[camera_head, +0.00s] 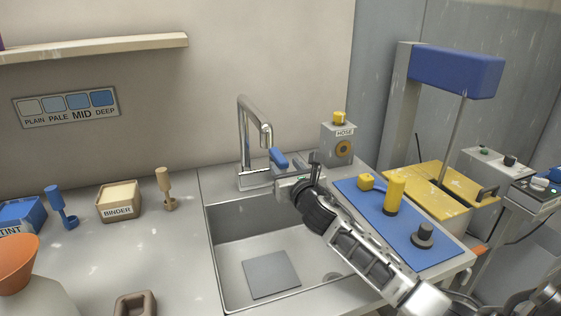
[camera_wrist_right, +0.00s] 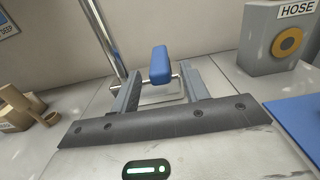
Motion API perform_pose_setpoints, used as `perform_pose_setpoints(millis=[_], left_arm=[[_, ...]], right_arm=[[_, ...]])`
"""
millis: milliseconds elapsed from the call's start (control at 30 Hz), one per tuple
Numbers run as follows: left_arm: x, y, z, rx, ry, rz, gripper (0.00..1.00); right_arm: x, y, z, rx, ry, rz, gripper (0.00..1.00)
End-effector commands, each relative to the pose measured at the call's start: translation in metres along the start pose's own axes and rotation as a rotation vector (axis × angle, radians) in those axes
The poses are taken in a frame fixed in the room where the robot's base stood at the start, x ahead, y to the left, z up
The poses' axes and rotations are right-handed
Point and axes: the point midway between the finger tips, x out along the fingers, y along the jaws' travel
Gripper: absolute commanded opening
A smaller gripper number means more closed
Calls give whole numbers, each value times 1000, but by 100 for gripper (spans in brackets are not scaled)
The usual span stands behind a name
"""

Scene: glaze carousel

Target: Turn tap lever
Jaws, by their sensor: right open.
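The tap (camera_head: 243,140) is a chrome gooseneck standing behind the sink (camera_head: 232,258). Its blue lever (camera_head: 279,158) is on the right side of the tap base. My right gripper (camera_head: 298,172) is at the lever, above the back edge of the sink. In the right wrist view the blue lever (camera_wrist_right: 160,64) shows between the two open fingers of my right gripper (camera_wrist_right: 158,88), near their tips. The fingers stand apart, one on each side of the lever. I cannot tell whether either finger touches it. My left gripper is not in view.
A grey HOSE box (camera_head: 339,143) stands right of the tap. A blue mat (camera_head: 412,247) with yellow and dark pieces lies right of the sink. A BINDER box (camera_head: 119,202) and a TINT box (camera_head: 20,215) are on the left counter. A grey square plate (camera_head: 271,274) lies in the sink.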

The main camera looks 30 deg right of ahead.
Motion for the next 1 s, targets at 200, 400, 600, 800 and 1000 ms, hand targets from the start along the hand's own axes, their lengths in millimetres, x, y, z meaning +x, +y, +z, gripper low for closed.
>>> perform_pose_setpoints(millis=[200,400,600,800,1000], left_arm=[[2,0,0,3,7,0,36],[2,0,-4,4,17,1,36],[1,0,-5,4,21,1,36],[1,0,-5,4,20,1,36],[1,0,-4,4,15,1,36]], right_arm=[[33,0,0,2,0,0,45],[43,1,-1,2,1,2,45],[44,1,-1,2,1,2,45],[43,1,-1,2,1,1,4],[43,0,0,1,1,5,0]])
